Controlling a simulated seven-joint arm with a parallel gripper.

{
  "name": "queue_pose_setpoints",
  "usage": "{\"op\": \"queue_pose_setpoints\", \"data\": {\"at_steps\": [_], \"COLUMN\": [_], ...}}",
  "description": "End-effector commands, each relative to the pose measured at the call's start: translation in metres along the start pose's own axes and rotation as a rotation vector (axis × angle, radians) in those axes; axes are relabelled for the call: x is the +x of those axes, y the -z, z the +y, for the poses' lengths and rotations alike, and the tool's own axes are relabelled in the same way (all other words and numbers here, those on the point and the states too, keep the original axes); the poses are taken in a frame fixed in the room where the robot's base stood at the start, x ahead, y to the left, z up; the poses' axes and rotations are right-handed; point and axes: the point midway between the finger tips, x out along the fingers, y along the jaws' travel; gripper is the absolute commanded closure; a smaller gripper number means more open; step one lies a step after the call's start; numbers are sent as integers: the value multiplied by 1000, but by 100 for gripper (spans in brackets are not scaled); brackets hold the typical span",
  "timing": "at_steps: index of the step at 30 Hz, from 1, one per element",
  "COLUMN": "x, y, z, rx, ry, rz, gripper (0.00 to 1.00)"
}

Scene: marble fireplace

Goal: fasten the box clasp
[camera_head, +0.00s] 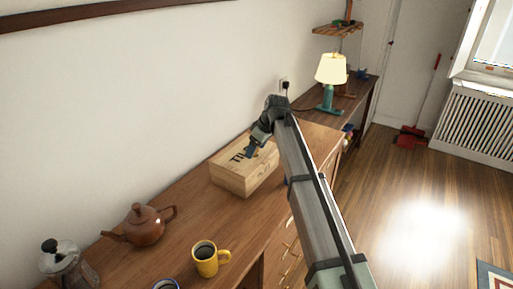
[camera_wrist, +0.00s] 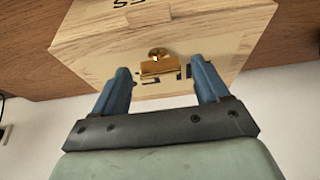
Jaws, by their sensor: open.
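The wooden box (camera_head: 240,180) stands on the wooden desk, its lid down, with black lettering on top. In the wrist view the box (camera_wrist: 225,55) fills the upper middle. Its brass clasp (camera_wrist: 158,65) shows on the box face between my fingers. I cannot tell for sure whether the clasp is fastened. My gripper (camera_wrist: 162,82) has two blue fingers spread apart, one on each side of the clasp, with nothing held between them. In the head view my gripper (camera_head: 251,149) is at the far side of the box, and the clasp is hidden there.
On the desk (camera_head: 180,215) stand a brown teapot (camera_head: 144,225), a yellow mug (camera_head: 207,260), a blue-rimmed cup (camera_head: 166,285) and a moka pot (camera_head: 66,266), all nearer than the box. A lamp (camera_head: 329,75) stands beyond. The white wall (camera_head: 130,110) runs close behind the box.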

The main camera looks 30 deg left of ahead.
Motion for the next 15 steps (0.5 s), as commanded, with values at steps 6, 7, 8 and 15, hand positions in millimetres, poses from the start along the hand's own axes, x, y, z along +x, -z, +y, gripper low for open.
{"op": "queue_pose_setpoints", "data": {"at_steps": [6,7,8,15], "x": [0,0,0,0], "y": [0,0,0,0], "z": [0,0,0,0], "rx": [0,0,0,0], "ry": [0,0,0,0], "rz": [0,0,0,0], "gripper": [26,29,32,55]}}
